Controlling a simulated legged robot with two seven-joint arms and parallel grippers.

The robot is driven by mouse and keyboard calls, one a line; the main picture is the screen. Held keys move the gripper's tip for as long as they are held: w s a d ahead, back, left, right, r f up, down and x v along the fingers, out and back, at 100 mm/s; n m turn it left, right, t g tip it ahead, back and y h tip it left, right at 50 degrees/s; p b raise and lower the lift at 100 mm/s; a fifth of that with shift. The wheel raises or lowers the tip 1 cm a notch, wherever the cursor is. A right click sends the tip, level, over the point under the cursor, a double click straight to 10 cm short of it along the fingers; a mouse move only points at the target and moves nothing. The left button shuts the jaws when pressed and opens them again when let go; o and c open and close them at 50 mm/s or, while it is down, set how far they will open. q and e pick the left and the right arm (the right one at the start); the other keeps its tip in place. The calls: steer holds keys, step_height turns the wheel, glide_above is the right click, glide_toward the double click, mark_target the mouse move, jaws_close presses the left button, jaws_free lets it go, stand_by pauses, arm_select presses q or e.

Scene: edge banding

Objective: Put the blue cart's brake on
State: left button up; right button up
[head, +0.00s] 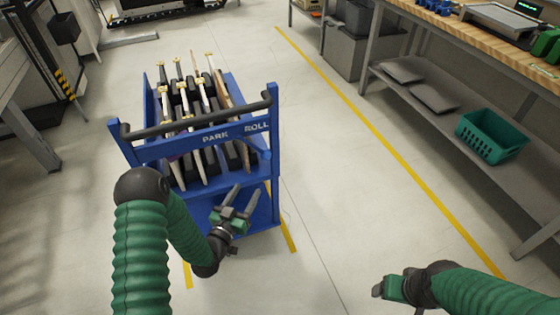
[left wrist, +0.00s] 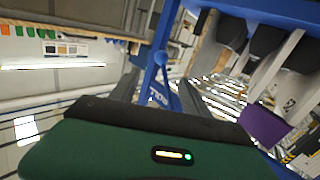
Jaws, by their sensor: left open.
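The blue cart (head: 278,150) stands upright at centre left, with a black handlebar and the words PARK and ROLL on its front crossbar (head: 180,146). My left gripper (head: 243,194) is open and empty in front of the cart's near side, below the crossbar and over the lower shelf area. No lever is clear in the head view. My right gripper (head: 380,291) is low at right, away from the cart; its fingers are unclear.
The cart holds several upright panels (head: 201,80). A workbench with a lower shelf (head: 470,125) and a teal basket (head: 491,136) stands at right. Yellow floor lines (head: 370,120) run past the cart. The floor between cart and bench is clear.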

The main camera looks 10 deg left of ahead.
mark_target(263, 158)
arm_select(q)
steer(key=w, duration=0.4)
steer(key=w+d+b, duration=0.1)
steer(key=w, duration=0.3)
steer(key=w+b, duration=0.1)
steer(key=w, duration=0.3)
steer(key=shift+w+d, duration=0.15)
steer(key=shift+d, duration=0.15)
steer(key=w, duration=0.4)
steer(key=shift+a+b, duration=0.15)
steer(key=shift+b, duration=0.15)
steer(key=shift+w+a, duration=0.1)
steer(key=shift+w, duration=0.1)
steer(key=shift+d+r, duration=0.1)
steer(key=shift+d, duration=0.15)
steer(key=shift+c, duration=1.5)
steer(key=shift+a, duration=0.1)
jaws_close()
arm_select(e)
steer(key=shift+s+a+f, duration=0.1)
steer(key=shift+a+f, duration=0.15)
steer(key=shift+f, duration=0.35)
steer(key=shift+a+f, duration=0.2)
steer(key=shift+f, duration=0.4)
